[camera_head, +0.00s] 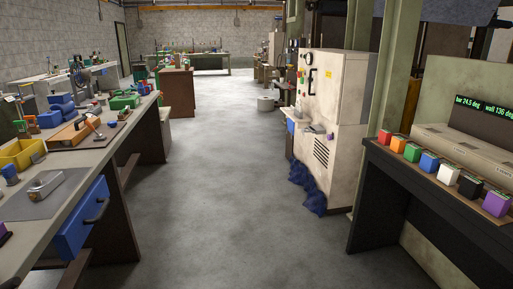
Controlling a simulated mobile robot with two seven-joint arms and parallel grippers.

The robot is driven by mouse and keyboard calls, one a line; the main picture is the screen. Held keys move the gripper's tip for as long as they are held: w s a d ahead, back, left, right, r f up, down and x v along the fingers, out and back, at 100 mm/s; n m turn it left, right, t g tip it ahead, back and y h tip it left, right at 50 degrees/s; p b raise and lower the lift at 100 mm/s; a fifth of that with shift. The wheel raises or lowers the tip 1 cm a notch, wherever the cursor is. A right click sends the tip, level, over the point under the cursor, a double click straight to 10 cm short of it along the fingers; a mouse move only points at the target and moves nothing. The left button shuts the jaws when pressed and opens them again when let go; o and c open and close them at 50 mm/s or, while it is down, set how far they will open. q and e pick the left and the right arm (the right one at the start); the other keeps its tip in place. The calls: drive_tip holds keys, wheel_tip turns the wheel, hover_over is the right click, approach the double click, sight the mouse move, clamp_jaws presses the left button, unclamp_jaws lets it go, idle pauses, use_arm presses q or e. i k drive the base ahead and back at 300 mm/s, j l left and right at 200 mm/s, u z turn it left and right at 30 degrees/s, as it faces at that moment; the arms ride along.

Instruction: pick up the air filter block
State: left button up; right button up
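I cannot tell for certain which thing is the air filter block. A small silvery metal piece (46,182) lies on a grey mat (75,183) on the left workbench. A row of small coloured blocks stands on the dark bench at the right: red (384,137), orange (398,144), green (413,152), blue (429,162), white (448,173), black (470,187) and purple (496,203). Neither of my grippers is in view.
The left workbench (118,148) holds a yellow bin (22,153), a wooden board and blue boxes; its blue drawer (82,222) juts into the aisle. A cream machine cabinet (335,120) with blue cloth (308,190) at its foot stands right of centre. The grey floor (220,190) between is clear.

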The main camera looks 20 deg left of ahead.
sight(50, 181)
drive_tip(key=i+u, duration=0.45)
drive_tip(key=u, duration=0.2)
drive_tip(key=i+u, duration=0.35)
drive_tip(key=i+l+u, duration=0.1)
drive_tip(key=i+u, duration=0.15)
drive_tip(key=u, duration=0.2)
drive_tip(key=i+l+u, duration=0.2)
drive_tip(key=u, duration=0.3)
drive_tip(key=i+l+u, duration=0.6)
drive_tip(key=k, duration=0.1)
